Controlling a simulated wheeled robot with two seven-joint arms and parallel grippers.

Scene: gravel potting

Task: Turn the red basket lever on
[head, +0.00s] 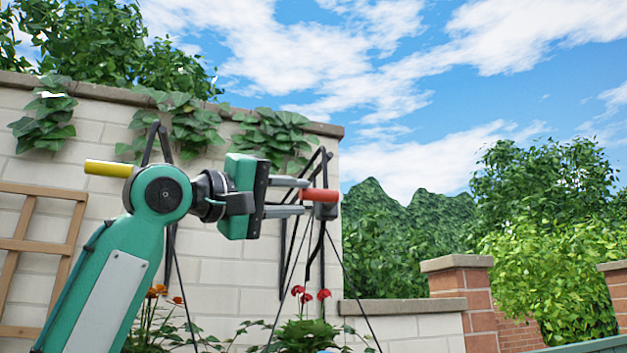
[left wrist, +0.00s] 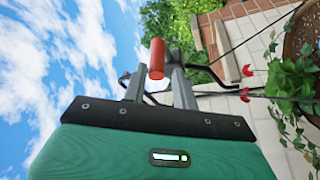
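The red lever (head: 320,195) is a short red cylinder sticking out sideways from a dark bracket on the right hanging basket's black support. It also shows in the left wrist view (left wrist: 157,57). My left gripper (head: 305,197) is open, with one finger above and one below the lever's near end. In the left wrist view the fingertips (left wrist: 158,76) stand on either side of the red end, with small gaps visible. The right basket holds red flowers (head: 304,293). My right gripper is not in view.
A yellow lever (head: 107,168) sticks out at the left, by another black hanger. Thin black basket cords run down around my gripper. A pale block wall (head: 235,270) with ivy stands behind, and a wooden trellis (head: 35,245) is at the left.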

